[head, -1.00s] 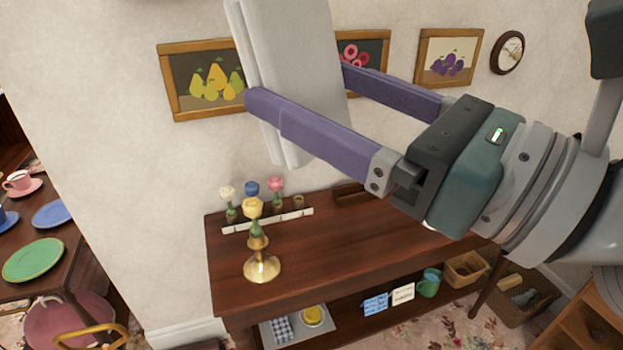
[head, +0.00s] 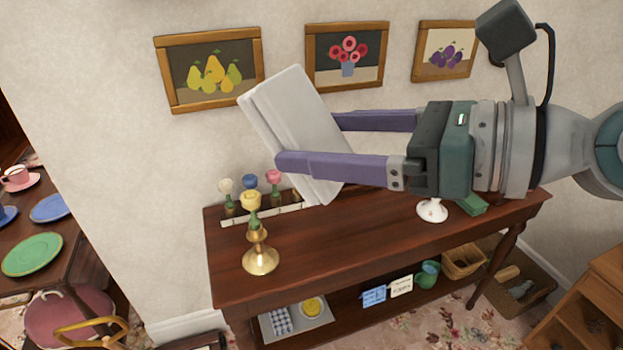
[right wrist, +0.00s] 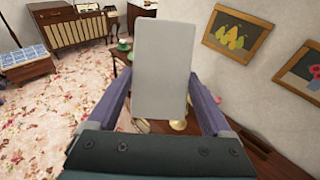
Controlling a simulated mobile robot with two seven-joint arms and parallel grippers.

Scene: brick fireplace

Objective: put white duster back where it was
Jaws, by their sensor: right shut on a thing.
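The white duster (head: 285,115) looks like a pale, thick, folded slab. My right gripper (head: 308,141) is shut on it, one purple finger on each side. It is held tilted in the air, in front of the wall and over the back left of the dark wooden table (head: 330,245). In the right wrist view the duster (right wrist: 161,70) stands between the two fingers and hides much of what lies beyond. My left gripper is not in view.
On the table stand a brass candlestick (head: 260,260), a white rack (head: 265,214) with several flowers, and a small white dish (head: 432,210). The front middle of the tabletop is clear. Framed pictures, such as the pears (head: 210,72), hang behind. A basket (head: 464,262) sits on the lower shelf.

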